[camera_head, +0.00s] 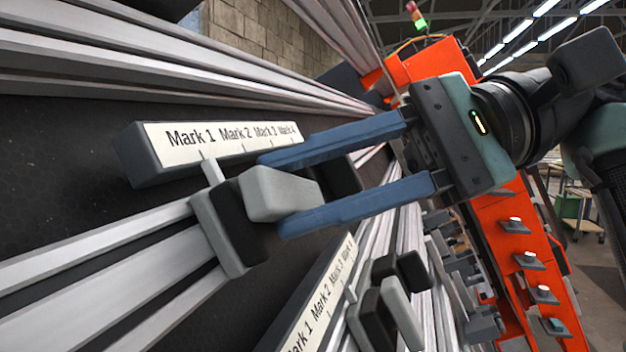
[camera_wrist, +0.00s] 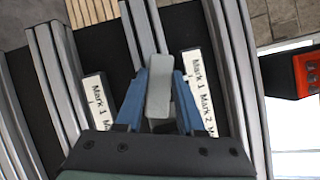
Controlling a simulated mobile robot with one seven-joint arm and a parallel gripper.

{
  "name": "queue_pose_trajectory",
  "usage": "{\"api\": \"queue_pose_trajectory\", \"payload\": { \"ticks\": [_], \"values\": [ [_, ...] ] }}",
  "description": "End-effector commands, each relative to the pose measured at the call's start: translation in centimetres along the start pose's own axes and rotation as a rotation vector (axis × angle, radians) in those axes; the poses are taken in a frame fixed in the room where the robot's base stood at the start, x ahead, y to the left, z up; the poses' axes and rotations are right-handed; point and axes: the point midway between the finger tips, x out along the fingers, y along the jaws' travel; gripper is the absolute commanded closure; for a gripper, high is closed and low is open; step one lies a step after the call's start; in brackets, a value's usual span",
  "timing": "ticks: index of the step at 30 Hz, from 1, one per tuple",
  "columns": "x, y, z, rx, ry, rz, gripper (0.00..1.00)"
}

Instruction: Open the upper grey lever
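The upper grey lever (camera_head: 277,193) is a light grey block handle on a grey and black slider, set on a silver rail. Its pointer is near Mark 1 on the upper scale plate (camera_head: 158,163). My gripper (camera_head: 272,198), with two blue fingers, has its fingertips on either side of the handle, one above and one below. In the wrist view the handle (camera_wrist: 158,95) stands between the fingers (camera_wrist: 160,72), with narrow gaps showing. The fingers look open around the handle; contact at the tips is hard to judge. The fingers partly cover the handle's edges.
A second scale plate (camera_head: 318,300) and another lever with a grey handle (camera_head: 402,312) sit below, close to my lower finger. A dark block shows behind the fingers. An orange frame (camera_head: 520,255) stands at the right. Silver rails run along the dark panel.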

Motion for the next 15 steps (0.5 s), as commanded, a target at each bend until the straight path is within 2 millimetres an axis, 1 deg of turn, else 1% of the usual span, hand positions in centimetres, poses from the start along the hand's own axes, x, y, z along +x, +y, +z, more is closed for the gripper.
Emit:
{"api": "queue_pose_trajectory", "payload": {
  "ticks": [1,3,5,15],
  "values": [
    [0.0,-0.05,0.1,-0.005,-0.001,0.0,0.55],
    [0.0,-0.04,0.09,-0.004,-0.001,0.0,0.43],
    [0.01,-0.03,0.08,-0.004,-0.001,0.001,0.32],
    [-0.14,0.01,0.01,-0.001,0.0,0.0,0.32]
  ]
}}
